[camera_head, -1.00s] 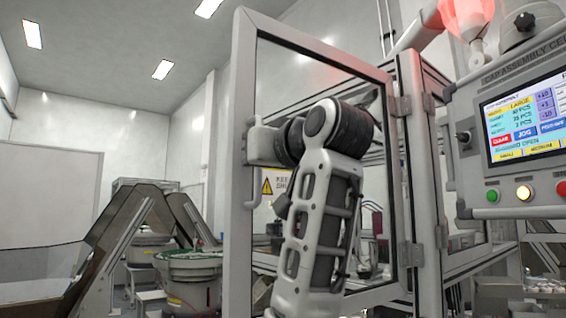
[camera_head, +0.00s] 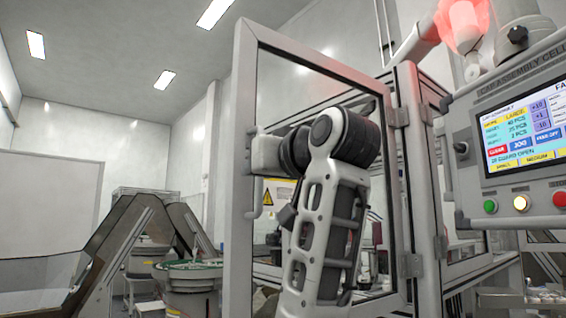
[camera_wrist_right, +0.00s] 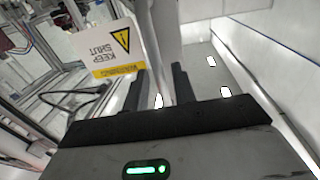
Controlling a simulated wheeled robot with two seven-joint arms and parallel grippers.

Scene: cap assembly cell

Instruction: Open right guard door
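The right guard door (camera_head: 240,150) is a grey framed clear panel standing swung out from the cell, hinged on its right side. Its bow handle (camera_head: 252,205) is on the left upright. My right arm rises in front of the panel, and its wrist end reaches the left upright near the handle's top. The fingertips are hidden there in the head view. In the right wrist view my right gripper (camera_wrist_right: 158,88) has its two dark fingers apart, with a pale upright bar of the door (camera_wrist_right: 167,45) running between them. I cannot tell whether they touch it. My left gripper is not in view.
A control panel (camera_head: 520,115) reading guard open hangs at the right. A red lamp (camera_head: 465,25) glows above. A yellow warning sign (camera_head: 278,196) shows through the door and in the wrist view (camera_wrist_right: 107,47). A conveyor (camera_head: 115,250) and a round feeder (camera_head: 190,275) stand at left.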

